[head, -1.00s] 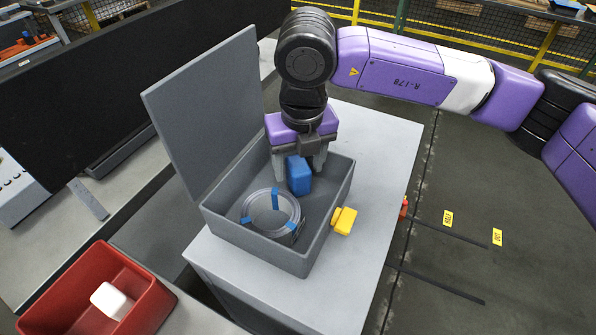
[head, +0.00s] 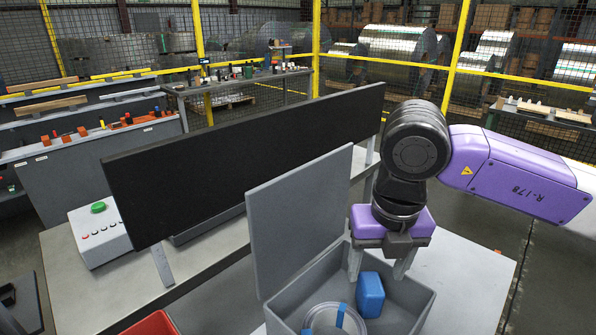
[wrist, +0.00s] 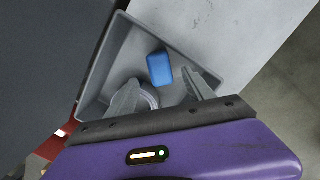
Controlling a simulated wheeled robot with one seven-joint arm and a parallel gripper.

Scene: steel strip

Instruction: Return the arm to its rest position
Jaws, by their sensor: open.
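My gripper (head: 380,262) points down over the open grey box (head: 424,318). Its two fingers are spread with nothing between them that I can see. In the wrist view, my gripper's fingers (wrist: 165,88) show apart. A blue block (head: 370,294) is in the box close to the fingers, and it also shows in the wrist view (wrist: 159,68) beyond the fingertips. A grey coil with blue tape (head: 335,318) lies in the box, cut off by the lower edge of the head view. In the wrist view the coil (wrist: 148,98) is partly hidden behind a finger.
The box's raised grey lid (head: 300,220) stands left of my arm. A long black panel (head: 240,160) is behind it. A control box with a green button (head: 98,225) is at the left. A red bin (head: 152,325) shows at the bottom edge. The pale tabletop (head: 470,275) right of the box is bare.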

